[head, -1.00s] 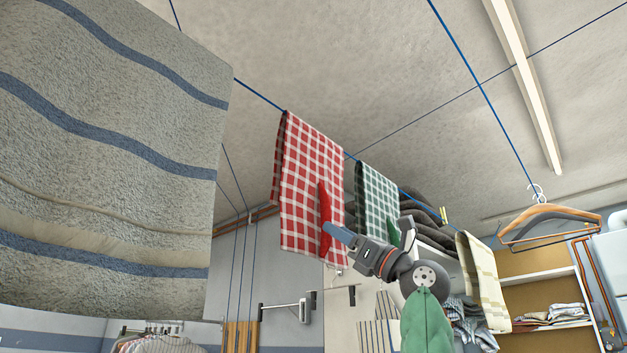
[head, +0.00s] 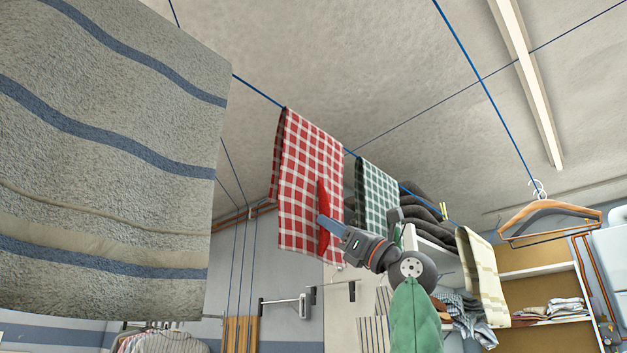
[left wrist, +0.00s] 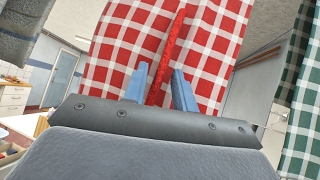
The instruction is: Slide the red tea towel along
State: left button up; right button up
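The red-and-white checked tea towel (head: 300,180) hangs folded over a blue line. Its bright red near edge fold (head: 323,215) faces my left gripper (head: 331,225), which comes up from below right and reaches that edge. In the left wrist view the towel (left wrist: 215,40) fills the upper middle. The red edge (left wrist: 168,55) runs between the two blue fingers of my left gripper (left wrist: 160,88). The fingers stand apart, with a small gap on either side of the edge. My right gripper is not in view.
A green checked towel (head: 376,195) hangs on the same line just right, also at right in the wrist view (left wrist: 303,105). A striped cream towel (head: 480,270) hangs further along. A large grey towel (head: 110,160) covers the left. Wooden hangers (head: 545,213) hang at right.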

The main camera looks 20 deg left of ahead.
aim_at(305, 213)
pick_arm(q)
grip_shut()
jog(key=shift+s+a+f+b, duration=0.1)
jog(key=shift+s+a+b, duration=0.1)
jog(key=shift+s, duration=0.35)
jog(key=shift+s+a+f+b, duration=0.15)
jog(key=shift+s+a+b, duration=0.1)
jog(key=shift+s, duration=0.35)
jog(key=shift+s+a+f+b, duration=0.1)
jog(key=shift+s+a+b, duration=0.1)
jog(key=shift+s, duration=0.35)
